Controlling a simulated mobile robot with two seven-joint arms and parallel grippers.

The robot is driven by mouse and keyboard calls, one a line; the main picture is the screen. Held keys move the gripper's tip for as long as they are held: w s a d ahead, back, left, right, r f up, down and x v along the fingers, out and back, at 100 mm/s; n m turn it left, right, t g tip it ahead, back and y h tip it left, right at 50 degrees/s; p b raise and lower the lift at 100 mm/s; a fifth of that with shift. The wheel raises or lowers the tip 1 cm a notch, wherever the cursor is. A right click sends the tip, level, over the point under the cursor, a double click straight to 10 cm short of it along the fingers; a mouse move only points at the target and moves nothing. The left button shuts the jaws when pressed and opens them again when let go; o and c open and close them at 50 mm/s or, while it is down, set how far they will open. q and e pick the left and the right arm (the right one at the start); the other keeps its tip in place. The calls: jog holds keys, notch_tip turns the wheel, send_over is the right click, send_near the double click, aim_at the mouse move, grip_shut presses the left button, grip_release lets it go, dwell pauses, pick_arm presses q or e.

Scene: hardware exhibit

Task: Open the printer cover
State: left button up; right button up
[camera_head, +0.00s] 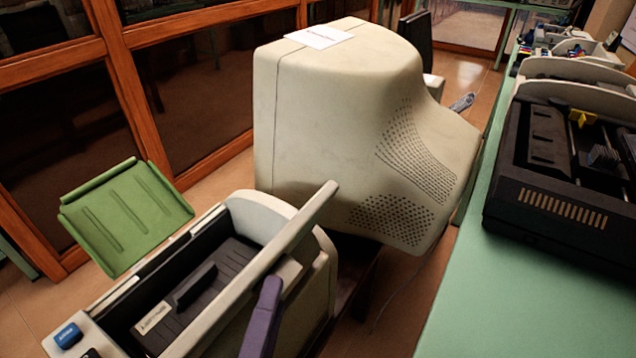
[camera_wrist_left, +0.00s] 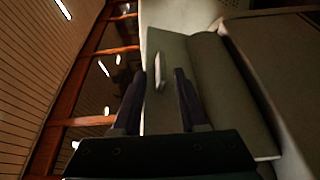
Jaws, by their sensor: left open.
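The beige printer (camera_head: 318,285) stands at the lower left in the head view. Its top is open, showing the dark inside (camera_head: 215,262) with a black handle and a label. The cover (camera_head: 300,232) stands up steeply on the near right side, seen almost edge-on. A purple finger, apparently of my left gripper (camera_head: 262,318), is just right of the cover; the rest is out of frame. In the left wrist view my left gripper (camera_wrist_left: 158,95) is open, its two dark fingers apart before a grey-green panel (camera_wrist_left: 225,80), probably the cover. Contact cannot be told. My right gripper is out of view.
A green paper support (camera_head: 125,215) rises behind the printer. A large beige monitor (camera_head: 330,110) stands close behind to the right. A green table (camera_head: 465,290) with a black printer (camera_head: 545,180) runs along the right. Wood-framed glass (camera_head: 110,60) lies at the left.

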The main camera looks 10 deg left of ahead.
pick_arm(q)
jog(key=s, duration=0.6)
jog(key=shift+d+f, duration=0.1)
